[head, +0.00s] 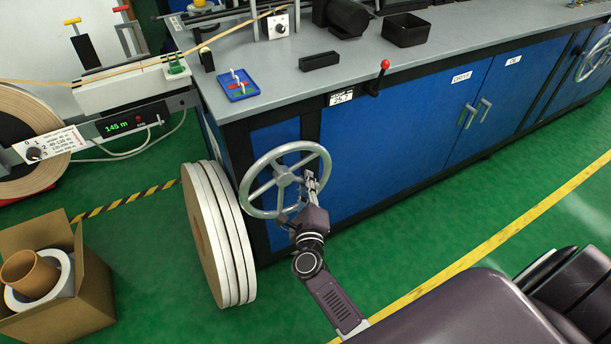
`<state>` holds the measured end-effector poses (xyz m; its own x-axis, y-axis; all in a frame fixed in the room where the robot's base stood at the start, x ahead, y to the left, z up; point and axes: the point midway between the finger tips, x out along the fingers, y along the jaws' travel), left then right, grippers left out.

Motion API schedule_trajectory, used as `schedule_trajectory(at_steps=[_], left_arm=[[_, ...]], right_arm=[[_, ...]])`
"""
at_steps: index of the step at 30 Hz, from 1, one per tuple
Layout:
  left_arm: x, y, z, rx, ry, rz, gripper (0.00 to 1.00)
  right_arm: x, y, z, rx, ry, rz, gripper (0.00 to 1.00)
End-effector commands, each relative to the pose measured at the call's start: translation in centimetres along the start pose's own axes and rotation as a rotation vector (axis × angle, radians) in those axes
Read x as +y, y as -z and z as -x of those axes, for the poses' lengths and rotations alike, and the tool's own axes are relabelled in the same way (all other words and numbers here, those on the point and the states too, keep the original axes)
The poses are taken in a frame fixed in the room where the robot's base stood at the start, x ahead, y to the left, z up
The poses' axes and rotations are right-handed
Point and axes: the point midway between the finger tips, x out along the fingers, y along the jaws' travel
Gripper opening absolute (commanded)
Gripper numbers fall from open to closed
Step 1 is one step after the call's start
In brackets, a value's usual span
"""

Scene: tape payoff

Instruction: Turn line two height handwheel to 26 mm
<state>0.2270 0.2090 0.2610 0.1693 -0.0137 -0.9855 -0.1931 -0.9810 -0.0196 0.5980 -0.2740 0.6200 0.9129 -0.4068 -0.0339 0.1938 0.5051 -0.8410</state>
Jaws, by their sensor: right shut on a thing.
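A grey spoked handwheel (284,178) stands out from the front of the blue bench at its left end. My right gripper (311,183) is shut on the handwheel at the lower right part of its rim, with the arm reaching up from below. The fingers hide a little of the wheel there. A small white readout (341,98) on the bench's front edge above the wheel seems to show 25.7; its small upper line is too small to read surely. My left gripper is not in view.
A red-knobbed lever (381,75) sits right of the readout. Upright white-edged rolls (233,235) stand on the floor close left of the wheel. A cardboard box (95,290) is at lower left. Another handwheel (594,55) is at far right. Green floor before the cabinets is clear.

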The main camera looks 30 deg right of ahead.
Motion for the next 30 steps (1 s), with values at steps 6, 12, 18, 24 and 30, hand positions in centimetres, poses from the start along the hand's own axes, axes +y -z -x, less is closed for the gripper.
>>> schedule_trajectory(at_steps=[6, 12, 18, 24, 30], left_arm=[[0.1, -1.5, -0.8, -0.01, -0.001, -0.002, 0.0], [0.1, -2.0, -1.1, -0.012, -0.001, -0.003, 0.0], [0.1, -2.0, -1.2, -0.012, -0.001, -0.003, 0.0], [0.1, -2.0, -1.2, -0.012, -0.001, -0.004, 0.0], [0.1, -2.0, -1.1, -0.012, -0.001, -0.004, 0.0]], right_arm=[[0.6, -0.1, 0.2, 0.017, -0.033, -0.07, 0.0], [0.9, 0.0, 0.2, 0.022, -0.043, -0.092, 0.0], [0.9, 0.0, 0.2, 0.022, -0.044, -0.094, 0.0], [0.9, 0.0, 0.2, 0.022, -0.044, -0.093, 0.16], [0.8, 0.0, 0.2, 0.022, -0.042, -0.093, 0.29]])
